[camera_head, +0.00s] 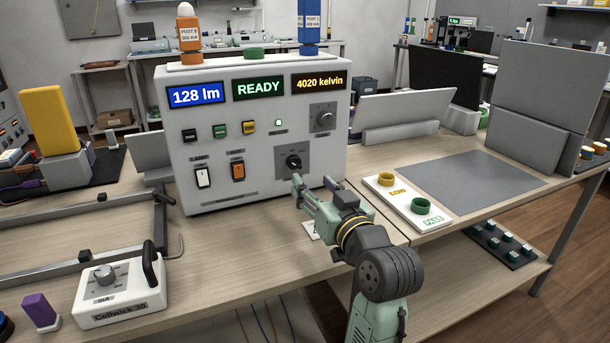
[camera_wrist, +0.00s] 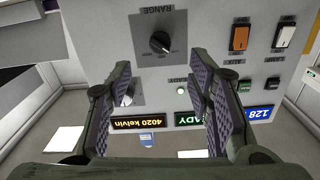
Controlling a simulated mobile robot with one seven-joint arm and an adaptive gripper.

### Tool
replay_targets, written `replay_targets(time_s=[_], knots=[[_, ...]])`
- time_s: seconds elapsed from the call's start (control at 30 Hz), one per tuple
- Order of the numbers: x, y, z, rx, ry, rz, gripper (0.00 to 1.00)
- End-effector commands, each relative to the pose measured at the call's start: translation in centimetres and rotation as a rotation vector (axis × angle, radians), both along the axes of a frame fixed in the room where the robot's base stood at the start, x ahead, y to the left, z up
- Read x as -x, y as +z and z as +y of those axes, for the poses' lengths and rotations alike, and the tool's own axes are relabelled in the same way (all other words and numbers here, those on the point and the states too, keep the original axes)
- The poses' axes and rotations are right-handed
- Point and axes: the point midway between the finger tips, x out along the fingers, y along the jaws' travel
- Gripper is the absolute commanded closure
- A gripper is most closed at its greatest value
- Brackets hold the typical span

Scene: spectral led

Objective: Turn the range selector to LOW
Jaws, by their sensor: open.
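The range selector is a black knob (camera_head: 293,162) on a dark square plate, low on the right of the white instrument's front. In the wrist view, which shows the panel upside down, the knob (camera_wrist: 161,42) sits by the word RANGE and has a pale pointer mark. My gripper (camera_head: 312,183) is in front of the panel, just below and right of the knob in the head view. In the wrist view my gripper (camera_wrist: 158,74) has its fingers wide apart, nothing between them, and the knob beyond the tips, apparently untouched.
The instrument (camera_head: 262,200) has a grey knob (camera_head: 323,116) above the selector and white (camera_head: 202,177) and orange (camera_head: 238,171) rocker switches to its left. A white tray (camera_head: 405,204) with yellow and green rings lies right of my arm. The bench before the panel is mostly clear.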

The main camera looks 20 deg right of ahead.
Motion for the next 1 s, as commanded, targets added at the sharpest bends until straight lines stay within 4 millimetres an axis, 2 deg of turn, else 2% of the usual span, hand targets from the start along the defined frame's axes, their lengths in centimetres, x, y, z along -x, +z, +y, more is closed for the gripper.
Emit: replay_targets(time_s=[0.1,0.3,1.0], knots=[[1.9,0.0,-0.1,0.0,-0.002,-0.001,0.53],[3.2,0.0,-0.1,0.0,-0.001,0.0,0.53],[3.2,0.0,-0.1,0.001,0.0,0.0,0.53]])
